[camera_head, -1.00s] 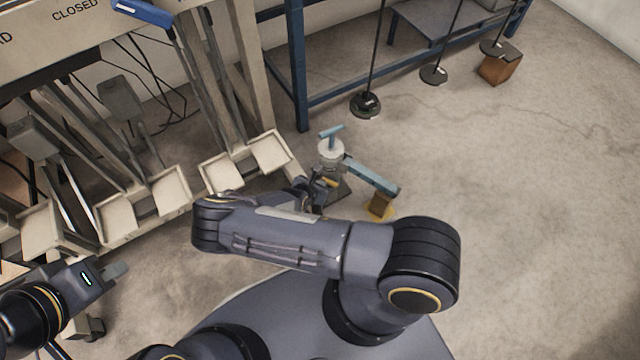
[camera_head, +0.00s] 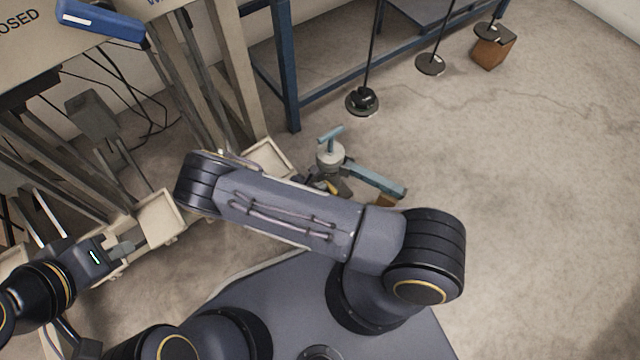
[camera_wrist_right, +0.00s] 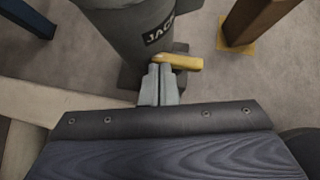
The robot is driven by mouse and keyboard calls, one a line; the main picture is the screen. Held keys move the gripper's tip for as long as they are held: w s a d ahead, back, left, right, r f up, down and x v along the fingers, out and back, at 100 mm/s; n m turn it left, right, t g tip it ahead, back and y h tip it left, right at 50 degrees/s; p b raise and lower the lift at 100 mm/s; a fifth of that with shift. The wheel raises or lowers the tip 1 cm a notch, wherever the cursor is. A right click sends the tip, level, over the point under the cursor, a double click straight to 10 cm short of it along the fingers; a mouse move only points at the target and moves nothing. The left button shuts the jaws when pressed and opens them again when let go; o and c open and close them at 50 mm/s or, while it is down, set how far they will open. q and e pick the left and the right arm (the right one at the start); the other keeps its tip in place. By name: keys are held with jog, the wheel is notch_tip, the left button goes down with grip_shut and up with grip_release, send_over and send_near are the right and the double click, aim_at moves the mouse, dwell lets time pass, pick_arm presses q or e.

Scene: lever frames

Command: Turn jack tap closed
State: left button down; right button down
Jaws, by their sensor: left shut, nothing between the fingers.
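The jack (camera_head: 331,158) stands on the floor, with a light blue T-shaped top and a blue arm to its right. Its grey body (camera_wrist_right: 135,40) fills the top of the right wrist view. The yellow tap (camera_wrist_right: 180,61) sticks out to the right at the jack's base; a bit of it shows in the head view (camera_head: 333,186). My right gripper (camera_wrist_right: 160,72) has its fingers together, tips at the tap's left end; whether they touch it I cannot tell. My right forearm hides this gripper in the head view. My left gripper (camera_head: 128,247) is shut and empty at lower left.
A beige lever frame with a blue handle (camera_head: 100,20) and pedal trays (camera_head: 160,217) stands at left. A blue bench frame (camera_head: 290,75) is behind the jack. A brown block (camera_wrist_right: 262,18) on a yellow base is beside the jack. Open floor lies at right.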

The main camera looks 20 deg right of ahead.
jog(key=shift+w+d, duration=0.2)
jog(key=shift+w, duration=0.25)
jog(key=shift+s, duration=0.15)
dwell(0.3)
jog(key=shift+s+d, duration=0.4)
jog(key=shift+s, duration=0.25)
jog(key=p+v, duration=0.1)
jog(key=v, duration=0.1)
jog(key=p+v, duration=0.1)
jog(key=v, duration=0.2)
jog(key=p+v, duration=0.1)
jog(key=v, duration=0.1)
jog(key=shift+w+a+r, duration=0.1)
jog(key=shift+w+a, duration=0.15)
jog(key=shift+a, duration=0.1)
jog(key=shift+s+a+r+p, duration=0.2)
jog(key=shift+a+p, duration=0.1)
jog(key=shift+a, duration=0.1)
